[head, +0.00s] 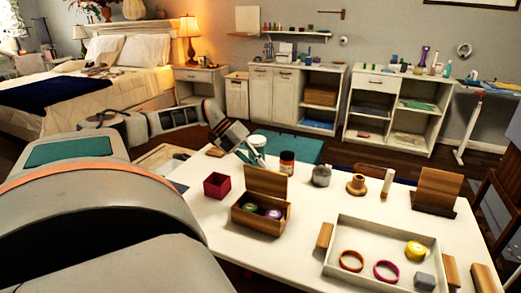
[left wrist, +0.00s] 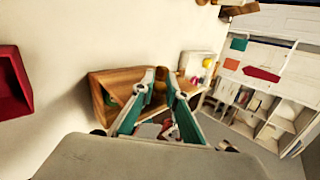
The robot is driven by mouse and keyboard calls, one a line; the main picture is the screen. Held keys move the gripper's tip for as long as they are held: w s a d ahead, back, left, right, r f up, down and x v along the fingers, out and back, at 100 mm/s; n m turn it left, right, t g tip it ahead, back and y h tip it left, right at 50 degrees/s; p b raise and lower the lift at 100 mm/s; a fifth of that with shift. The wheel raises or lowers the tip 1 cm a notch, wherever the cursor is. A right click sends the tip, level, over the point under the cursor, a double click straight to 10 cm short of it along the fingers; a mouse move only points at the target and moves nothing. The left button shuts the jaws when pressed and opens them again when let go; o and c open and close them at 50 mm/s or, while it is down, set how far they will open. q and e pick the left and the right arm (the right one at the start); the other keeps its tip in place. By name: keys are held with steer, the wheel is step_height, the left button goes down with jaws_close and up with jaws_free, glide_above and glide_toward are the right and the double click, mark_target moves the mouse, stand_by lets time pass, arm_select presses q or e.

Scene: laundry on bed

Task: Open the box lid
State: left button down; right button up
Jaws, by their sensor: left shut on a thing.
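The wooden box (head: 258,217) stands on the white table, left of the middle, with round purple and green items inside. Its lid (head: 267,181) is raised about upright at the back of the box. My left gripper (head: 257,160) reaches in from behind the box, its fingertips at the lid's upper left edge. The exact contact is small and partly hidden by the fingers. My right gripper is not in view.
A dark red open box (head: 216,185) stands left of the wooden box. A brown-red jar (head: 287,162) and a grey pot (head: 321,176) stand behind. A white tray (head: 330,237) with rings and a yellow roll is at the right.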

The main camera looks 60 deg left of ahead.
arm_select(q)
steer(key=shift+s+f, duration=0.15)
steer(key=shift+f, duration=0.2)
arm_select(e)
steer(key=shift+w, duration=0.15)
arm_select(q)
steer(key=c, duration=2)
jaws_free()
steer(key=shift+a, duration=0.1)
steer(key=shift+r, duration=0.2)
steer(key=v, duration=1.1)
steer(key=shift+s+a+r, duration=0.15)
steer(key=shift+a+r, duration=0.1)
steer(key=shift+a, duration=0.05)
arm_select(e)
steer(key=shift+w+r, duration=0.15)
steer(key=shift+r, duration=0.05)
